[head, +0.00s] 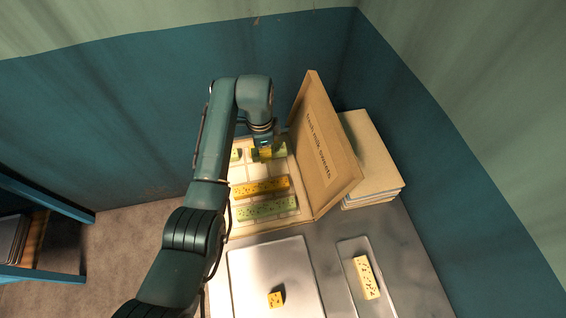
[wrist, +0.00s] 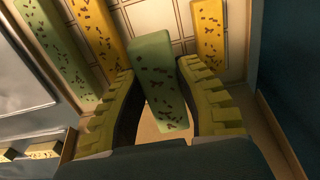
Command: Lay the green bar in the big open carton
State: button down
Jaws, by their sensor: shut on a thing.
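The big open carton (head: 310,213) stands on the table with its lid (head: 322,150) raised on the right. My gripper (head: 263,151) is low over the carton's far part. In the wrist view my gripper (wrist: 163,105) is shut on a speckled green bar (wrist: 158,75), with one finger on each side. I cannot tell whether the held bar touches the carton floor. Another green bar (head: 266,208) and a yellow bar (head: 262,187) lie in the carton's near part. In the wrist view a second yellow bar (wrist: 209,30) lies right of the held bar.
A pale tray (head: 243,270) in front of the carton carries a small yellow piece (head: 275,299). A narrow tray (head: 346,253) at the right holds a pale yellow bar (head: 366,277). A stack of cartons (head: 380,172) stands behind the lid, near the wall.

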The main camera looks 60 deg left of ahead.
aim_at(265, 170)
jog(key=f, duration=0.2)
jog(key=f+b, duration=0.1)
jog(key=f, duration=0.5)
jog(key=shift+s+f, duration=0.1)
jog(key=shift+s, duration=0.25)
jog(key=shift+f, duration=0.1)
jog(key=c, duration=0.8)
grip_release()
notch_tip(265, 170, up, 12)
jog(key=shift+r+p, duration=0.1)
jog(key=shift+p, duration=0.85)
